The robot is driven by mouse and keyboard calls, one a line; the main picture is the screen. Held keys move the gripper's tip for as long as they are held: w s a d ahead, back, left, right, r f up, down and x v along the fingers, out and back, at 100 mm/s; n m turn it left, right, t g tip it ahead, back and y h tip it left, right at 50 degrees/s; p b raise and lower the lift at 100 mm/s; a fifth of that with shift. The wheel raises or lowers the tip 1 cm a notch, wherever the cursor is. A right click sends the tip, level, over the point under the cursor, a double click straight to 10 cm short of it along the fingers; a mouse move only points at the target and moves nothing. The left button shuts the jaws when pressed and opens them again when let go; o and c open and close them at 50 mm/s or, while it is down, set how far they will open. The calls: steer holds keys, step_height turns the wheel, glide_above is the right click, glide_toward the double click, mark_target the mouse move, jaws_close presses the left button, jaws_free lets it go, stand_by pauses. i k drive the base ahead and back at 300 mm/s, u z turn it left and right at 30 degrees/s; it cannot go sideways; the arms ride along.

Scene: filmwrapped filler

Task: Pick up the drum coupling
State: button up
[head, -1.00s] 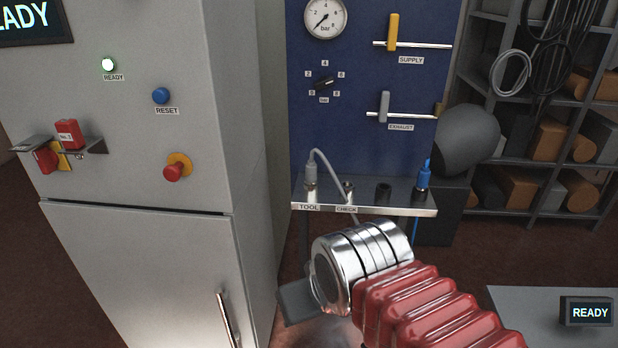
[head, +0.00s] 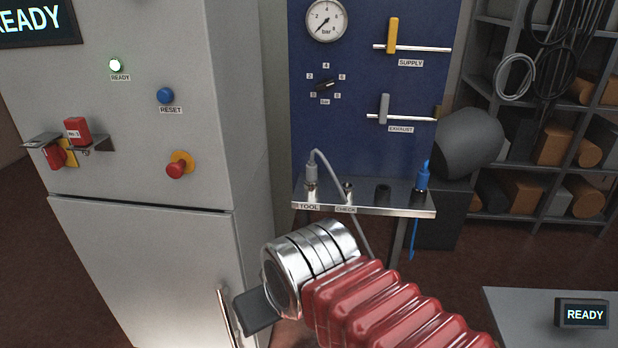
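No label in the head view names a drum coupling, so I cannot tell which coupling it is. A blue coupling (head: 422,177) stands upright at the right end of the metal shelf (head: 366,208), with a blue hose hanging below. A grey coupling (head: 311,174) with a grey hose stands at the left end, above the TOOL label. My gripper (head: 258,312) is low in front of the cabinet, below and left of the shelf and apart from both couplings. Only one dark finger part shows; the rest is hidden behind my chrome wrist, so its opening and contents cannot be seen.
The grey cabinet (head: 150,265) with its handle (head: 229,318) stands close by my gripper on the left. A blue panel (head: 350,130) with SUPPLY and EXHAUST levers rises behind the shelf. A grey table (head: 520,315) with a READY display is at lower right.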

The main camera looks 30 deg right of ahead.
mark_target(311, 179)
steer(key=i, duration=0.95)
